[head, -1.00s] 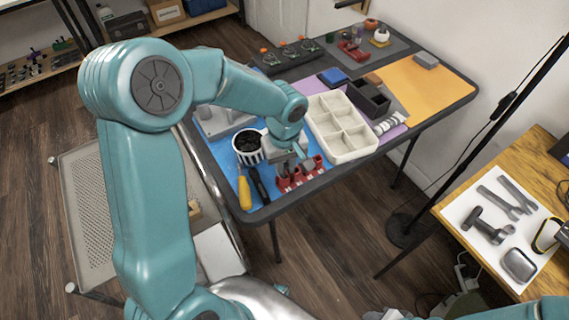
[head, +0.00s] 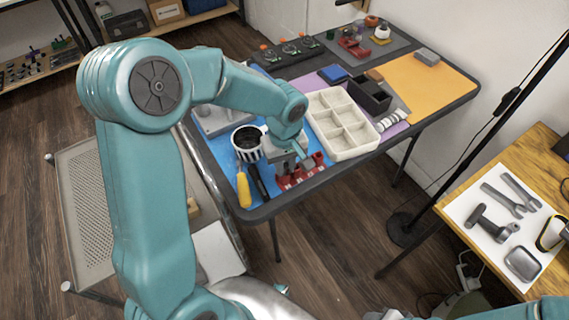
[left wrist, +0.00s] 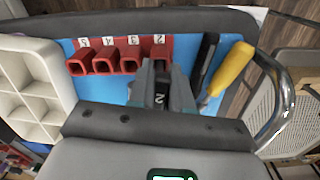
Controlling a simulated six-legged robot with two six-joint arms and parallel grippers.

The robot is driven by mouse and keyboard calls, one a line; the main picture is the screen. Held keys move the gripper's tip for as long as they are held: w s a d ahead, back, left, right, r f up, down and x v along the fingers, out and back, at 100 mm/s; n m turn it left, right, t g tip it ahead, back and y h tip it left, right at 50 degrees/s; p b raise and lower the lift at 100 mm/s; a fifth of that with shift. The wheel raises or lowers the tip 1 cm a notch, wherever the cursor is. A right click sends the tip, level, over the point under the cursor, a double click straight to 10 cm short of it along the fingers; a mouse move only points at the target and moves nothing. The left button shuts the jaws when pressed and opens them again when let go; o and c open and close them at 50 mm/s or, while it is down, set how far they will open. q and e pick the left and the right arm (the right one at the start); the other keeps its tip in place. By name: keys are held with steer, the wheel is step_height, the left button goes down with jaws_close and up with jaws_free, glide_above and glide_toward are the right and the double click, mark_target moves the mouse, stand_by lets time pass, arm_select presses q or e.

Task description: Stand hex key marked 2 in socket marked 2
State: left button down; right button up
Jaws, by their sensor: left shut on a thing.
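The red socket rack (head: 312,166) stands near the front edge of the table. In the left wrist view its sockets carry white labels, and the socket marked 2 (left wrist: 159,50) is at the right end. My left gripper (left wrist: 160,72) is shut on the hex key marked 2 (left wrist: 160,99), whose dark block shows the number between the fingers. The gripper points down at the socket marked 2, and its fingers hide part of that socket. I cannot tell whether the key's lower end is inside it. In the head view my left gripper (head: 287,163) is over the rack.
A yellow-handled screwdriver (head: 243,190) and a black-handled tool (head: 259,183) lie beside the rack. A white compartment tray (head: 352,152) is to the right. A side table with tools (head: 497,205) stands at far right.

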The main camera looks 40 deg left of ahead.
stand_by(0.3)
arm_select(q)
steer(key=c, duration=0.8)
jaws_free()
steer(key=shift+r+p, duration=2.4)
steer(key=shift+r, duration=1.1)
